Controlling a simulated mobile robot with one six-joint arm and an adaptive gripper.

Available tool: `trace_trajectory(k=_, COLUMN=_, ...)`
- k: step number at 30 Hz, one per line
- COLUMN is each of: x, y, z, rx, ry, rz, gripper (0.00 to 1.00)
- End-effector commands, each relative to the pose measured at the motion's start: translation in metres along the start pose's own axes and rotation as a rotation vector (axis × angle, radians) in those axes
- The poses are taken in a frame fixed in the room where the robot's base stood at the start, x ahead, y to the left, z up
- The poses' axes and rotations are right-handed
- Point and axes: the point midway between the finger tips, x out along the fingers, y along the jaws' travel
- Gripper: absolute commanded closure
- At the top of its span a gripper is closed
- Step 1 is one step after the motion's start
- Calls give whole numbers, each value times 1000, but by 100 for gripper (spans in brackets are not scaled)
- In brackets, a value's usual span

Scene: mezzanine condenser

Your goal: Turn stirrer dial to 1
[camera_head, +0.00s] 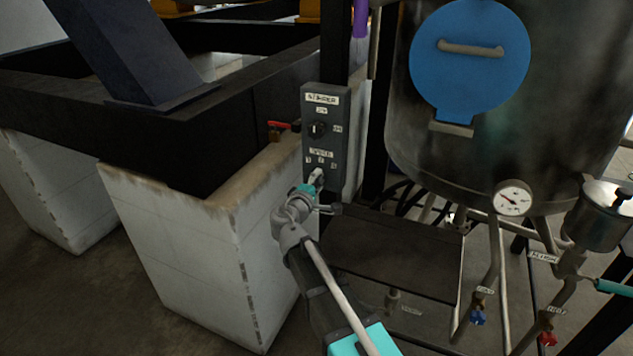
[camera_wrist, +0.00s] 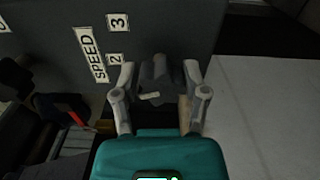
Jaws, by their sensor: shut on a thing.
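The grey control box (camera_head: 312,108) has an upper knob (camera_head: 317,129) labelled STIRRER and a lower dial under a SPEED label (camera_head: 320,153). In the wrist view the dark speed dial (camera_wrist: 157,78) sits between my two fingers, with a short white mark on it. The SPEED label (camera_wrist: 91,55) and the numbers 3 (camera_wrist: 118,22) and 2 (camera_wrist: 116,58) show beside it; the 1 is hidden there. My gripper (camera_head: 316,180) is shut on the dial and covers most of it in the head view. I cannot tell exactly which number the mark faces.
A concrete block (camera_head: 190,250) stands left of my gripper. A red-handled valve (camera_head: 278,126) is left of the box. A dark flat plate (camera_head: 390,250) lies low to the right. The tank (camera_head: 420,130), gauge (camera_head: 513,198) and labelled valves are farther right.

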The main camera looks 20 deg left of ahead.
Motion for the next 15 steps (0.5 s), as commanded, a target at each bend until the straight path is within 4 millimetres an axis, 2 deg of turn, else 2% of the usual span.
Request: trace_trajectory(k=15, x=0, y=2, z=-1, rx=-435, ry=0, rz=1, gripper=90)
